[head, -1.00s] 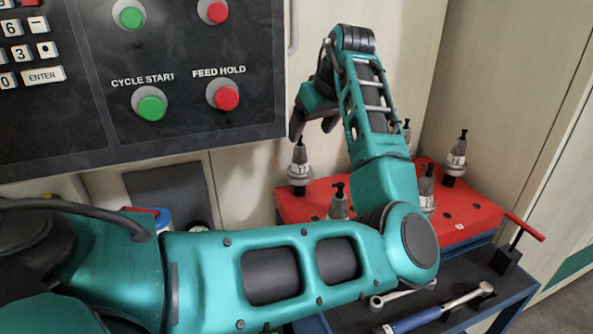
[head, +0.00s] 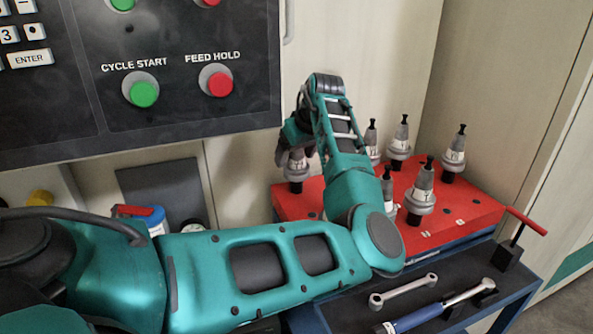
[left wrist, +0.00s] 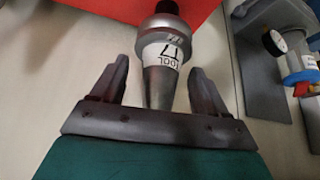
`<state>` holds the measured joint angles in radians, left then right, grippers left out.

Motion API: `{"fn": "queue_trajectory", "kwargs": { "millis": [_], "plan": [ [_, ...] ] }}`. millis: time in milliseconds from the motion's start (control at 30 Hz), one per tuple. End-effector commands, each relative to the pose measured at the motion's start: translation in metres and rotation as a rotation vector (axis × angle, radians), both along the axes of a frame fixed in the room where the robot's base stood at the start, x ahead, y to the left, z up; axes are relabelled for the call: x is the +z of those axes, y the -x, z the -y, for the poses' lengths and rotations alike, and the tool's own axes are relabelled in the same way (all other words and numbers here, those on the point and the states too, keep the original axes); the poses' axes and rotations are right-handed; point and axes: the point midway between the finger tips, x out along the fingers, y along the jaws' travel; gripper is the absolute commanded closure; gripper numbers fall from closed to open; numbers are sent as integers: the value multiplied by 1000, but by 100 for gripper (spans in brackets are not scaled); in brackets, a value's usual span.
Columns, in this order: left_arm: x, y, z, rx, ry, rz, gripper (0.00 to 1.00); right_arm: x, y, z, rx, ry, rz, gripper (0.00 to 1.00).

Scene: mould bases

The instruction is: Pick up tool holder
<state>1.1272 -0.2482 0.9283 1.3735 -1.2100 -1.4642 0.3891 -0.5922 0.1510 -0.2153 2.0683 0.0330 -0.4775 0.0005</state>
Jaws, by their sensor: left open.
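A grey tool holder (left wrist: 163,60) with a white label reading "TOOL T7" lies between the two fingers of my left gripper (left wrist: 159,75) in the left wrist view. The gripper is open, with visible gaps on both sides of the holder's cone. In the head view my left gripper (head: 292,148) is at the left end of the red rack (head: 440,228), right at a tool holder (head: 296,172) that it partly covers. More tool holders stand upright on the rack, such as one at the front (head: 421,195) and one at the right (head: 455,150). My right gripper does not show.
A dark tray (head: 350,312) in front holds a wrench (head: 404,290), a blue-handled torque wrench (head: 412,318) and a red T-handle tool (head: 525,222). A control panel (head: 180,120) hangs at the upper left. A blue-capped container (head: 153,218) stands left of the rack.

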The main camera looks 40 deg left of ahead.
Motion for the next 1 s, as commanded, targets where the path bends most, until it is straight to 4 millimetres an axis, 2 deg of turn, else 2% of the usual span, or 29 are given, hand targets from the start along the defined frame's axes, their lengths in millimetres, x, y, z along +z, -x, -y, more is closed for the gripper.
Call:
{"fn": "queue_trajectory", "kwargs": {
  "millis": [100,867,1000],
  "plan": [
    [0,0,0,0,0,0,25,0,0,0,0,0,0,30],
    [0,0,1,0,1,-2,98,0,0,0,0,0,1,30],
    [0,0,1,0,1,-2,100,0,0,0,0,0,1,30]
  ]
}}
